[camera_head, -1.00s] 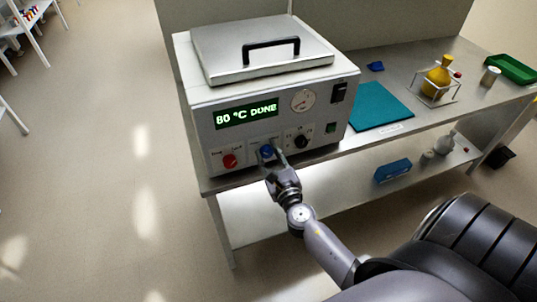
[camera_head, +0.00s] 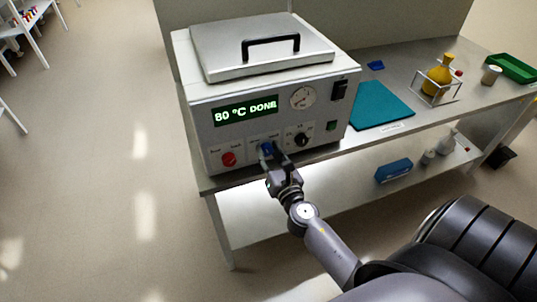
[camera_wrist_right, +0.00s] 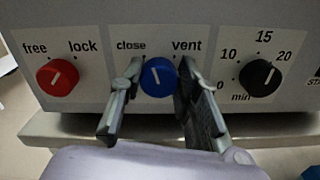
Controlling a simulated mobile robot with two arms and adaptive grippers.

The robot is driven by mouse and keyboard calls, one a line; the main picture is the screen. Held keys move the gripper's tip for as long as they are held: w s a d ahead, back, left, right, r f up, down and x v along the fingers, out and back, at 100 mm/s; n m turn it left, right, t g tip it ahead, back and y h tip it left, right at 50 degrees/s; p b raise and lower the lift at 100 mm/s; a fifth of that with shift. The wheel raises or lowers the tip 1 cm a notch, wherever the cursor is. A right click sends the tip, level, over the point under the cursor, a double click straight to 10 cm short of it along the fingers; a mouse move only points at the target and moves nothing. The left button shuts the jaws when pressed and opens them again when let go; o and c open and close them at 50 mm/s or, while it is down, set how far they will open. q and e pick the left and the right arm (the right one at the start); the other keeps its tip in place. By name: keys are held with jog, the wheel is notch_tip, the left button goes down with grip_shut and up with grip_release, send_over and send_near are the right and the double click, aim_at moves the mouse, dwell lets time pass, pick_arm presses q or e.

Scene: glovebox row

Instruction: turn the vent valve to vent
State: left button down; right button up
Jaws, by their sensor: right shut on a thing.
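The blue vent valve knob (camera_wrist_right: 158,77) sits on the front panel of the white oven-like device (camera_head: 190,120), between the labels "close" on the left and "vent" on the right. Its white pointer line leans slightly to the left of upright, toward "close". My right gripper (camera_head: 267,151) is at the panel. In the right wrist view its two fingers (camera_wrist_right: 155,82) stand on either side of the blue knob and are shut on it. In the head view the fingers hide most of the knob (camera_head: 266,148). My left gripper is not in view.
A red free/lock knob (camera_wrist_right: 57,78) is left of the valve and a black minutes knob (camera_wrist_right: 261,78) right of it, both close to my fingers. The display (camera_head: 245,110) reads 80 °C DONE. A teal mat (camera_head: 381,105) and a yellow flask (camera_head: 437,78) are on the bench.

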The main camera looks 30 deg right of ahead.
jog(key=m+b, duration=0.1)
jog(key=m, duration=0.5)
jog(key=shift+d+f, duration=0.1)
jog(key=shift+f, duration=0.05)
jog(key=m, duration=0.6)
jog(key=shift+b, duration=0.3)
jog(key=shift+m, duration=0.3)
jog(key=o, duration=1.1)
jog(key=shift+d, duration=0.1)
jog(key=shift+o, duration=0.2)
jog(key=shift+s, duration=0.2)
jog(key=v, duration=0.7)
jog(key=shift+s, duration=0.1)
